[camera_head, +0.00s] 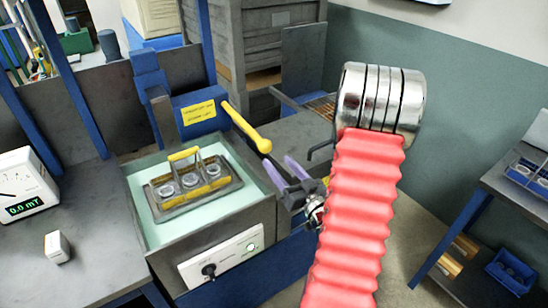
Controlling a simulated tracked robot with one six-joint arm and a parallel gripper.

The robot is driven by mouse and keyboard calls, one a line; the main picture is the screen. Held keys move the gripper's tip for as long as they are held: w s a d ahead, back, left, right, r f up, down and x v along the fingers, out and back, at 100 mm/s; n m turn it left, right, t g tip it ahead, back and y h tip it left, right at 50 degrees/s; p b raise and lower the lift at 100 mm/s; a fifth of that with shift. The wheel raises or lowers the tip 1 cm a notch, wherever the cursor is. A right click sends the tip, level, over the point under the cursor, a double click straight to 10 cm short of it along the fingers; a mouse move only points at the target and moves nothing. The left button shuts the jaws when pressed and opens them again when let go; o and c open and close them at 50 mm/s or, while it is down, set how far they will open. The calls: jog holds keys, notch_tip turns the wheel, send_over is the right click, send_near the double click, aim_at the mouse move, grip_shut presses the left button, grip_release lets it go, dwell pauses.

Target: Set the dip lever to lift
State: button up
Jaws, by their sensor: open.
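The dip lever (245,127) is a yellow bar with a rounded end, sloping down to the right from a blue housing with a yellow label (199,112). The label's words are too small to read. My gripper (279,161), with two purple fingers, is open just below and to the right of the lever's end. I cannot tell whether a finger touches the lever. A tank (149,219) of pale green liquid stands left of the gripper. A tray (187,205) with several round metal rings and a yellow handle sits at the tank, seemingly at the liquid's surface.
My red ribbed arm covers the lower right centre. A control panel (222,257) with a black knob and green light is on the tank's front. A meter (24,188) reading 0.0 mT and a small white block (57,247) are on the left bench. A shelf (503,187) stands at right.

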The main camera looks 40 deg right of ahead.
jog(key=shift+s+a, duration=0.1)
jog(key=shift+s, duration=0.5)
jog(key=shift+c, duration=0.3)
jog(key=shift+c, duration=0.8)
jog(key=shift+h, duration=0.6)
jog(key=s+d+r, duration=0.2)
jog(key=d+r, duration=0.1)
jog(key=shift+s+d+r, duration=0.15)
jog(key=shift+s+d, duration=0.15)
jog(key=shift+s, duration=0.05)
jog(key=c, duration=0.4)
jog(key=shift+n+y, duration=0.5)
jog(key=s+r, duration=0.1)
jog(key=r, duration=0.1)
jog(key=s+d+r, duration=0.1)
jog(key=r, duration=0.1)
jog(key=shift+s, duration=0.35)
jog(key=c, duration=0.5)
jog(key=shift+a+r+y, duration=0.1)
jog(key=shift+a+y, duration=0.15)
jog(key=shift+y, duration=0.25)
jog(key=shift+c, duration=0.6)
jog(key=shift+w+a+f+y, duration=0.1)
jog(key=shift+a+f+y, duration=0.3)
jog(key=shift+a, duration=0.1)
grip_shut()
